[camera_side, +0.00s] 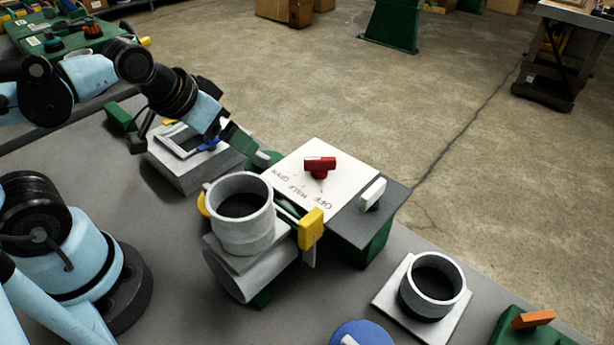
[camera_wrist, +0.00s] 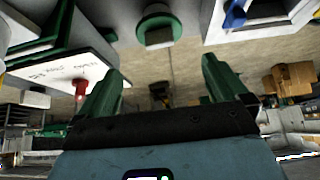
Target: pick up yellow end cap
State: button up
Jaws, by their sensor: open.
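My gripper (camera_side: 250,150) is open and empty, above the bench behind the grey pipe tee in the side view. Its two green fingers are spread apart in the wrist view (camera_wrist: 161,70). A rounded yellow piece (camera_side: 203,204) shows at the left of the upright grey pipe in the side view, mostly hidden behind it; it may be the yellow end cap, but I cannot be sure. A yellow block-like tab (camera_side: 311,229) stands at the tee's right side. The gripper is apart from both. I make out no clear end cap in the wrist view.
The grey tee (camera_side: 242,220) stands on the bench. A white-topped box with a red knob (camera_side: 319,166) is right of my gripper; the knob also shows in the wrist view (camera_wrist: 81,87). A grey collar (camera_side: 433,287) and blue disc (camera_side: 362,333) lie nearer. Bare bench lies left of the tee.

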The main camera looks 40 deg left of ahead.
jog(key=s+g, duration=0.5)
jog(key=g, duration=0.1)
jog(key=shift+s+d+r+n+g, duration=0.2)
jog(key=shift+s+d+n+g, duration=0.1)
jog(key=shift+s+d, duration=0.1)
jog(key=shift+f, duration=3.35)
jog(key=shift+w+d+f, duration=0.1)
jog(key=shift+w+f, duration=0.05)
jog(key=shift+f, duration=0.6)
jog(key=shift+w+d+f, duration=0.1)
jog(key=shift+f, duration=1.8)
jog(key=c, duration=0.8)
